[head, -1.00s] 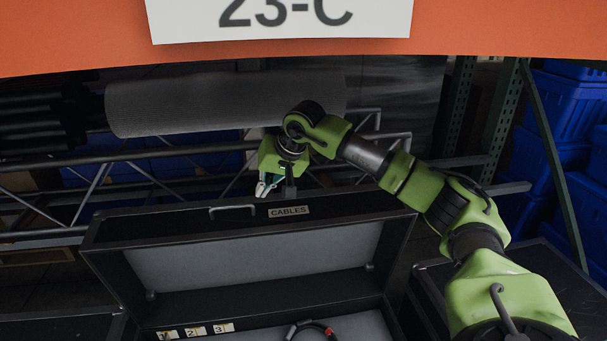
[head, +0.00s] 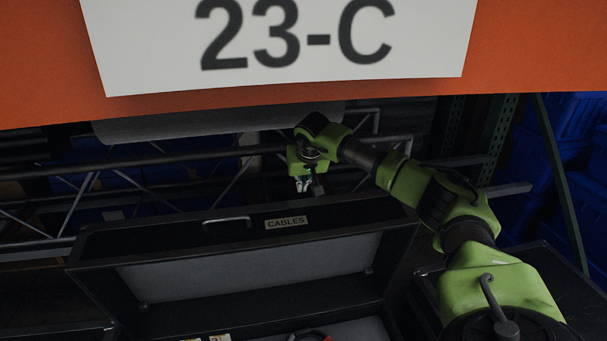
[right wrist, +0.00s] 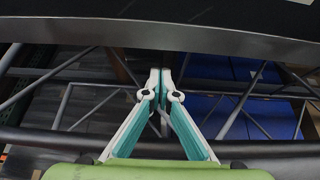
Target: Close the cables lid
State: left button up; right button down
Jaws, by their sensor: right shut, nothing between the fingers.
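The black cables lid (head: 120,238) stands raised at the back of its case in the head view, its grey lining (head: 250,268) facing me. A handle (head: 227,222) and a "CABLES" label (head: 286,222) sit on its upper face. My right gripper (head: 303,186) hangs just behind the lid's upper edge, near the label, pointing down. In the right wrist view its fingers (right wrist: 166,72) are together with nothing between them. A dark lid edge (right wrist: 160,38) crosses above the fingertips, apart from them. My left gripper is not in view.
An orange beam with a "23-C" sign (head: 300,40) spans the top of the head view. Metal rack bars (head: 150,155) run behind the lid. Blue bins (head: 575,160) stand at the right. A red and black item (head: 312,335) lies in the case.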

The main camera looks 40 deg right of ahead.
aim_at(305, 202)
jog(key=shift+s+a+p, duration=0.15)
jog(key=shift+s+a, duration=0.15)
jog(key=shift+s, duration=0.35)
jog(key=shift+s+a+p, duration=0.15)
jog(key=shift+s+a, duration=0.15)
jog(key=shift+s, duration=0.3)
jog(key=shift+s+a+f, duration=0.15)
jog(key=shift+s+a, duration=0.1)
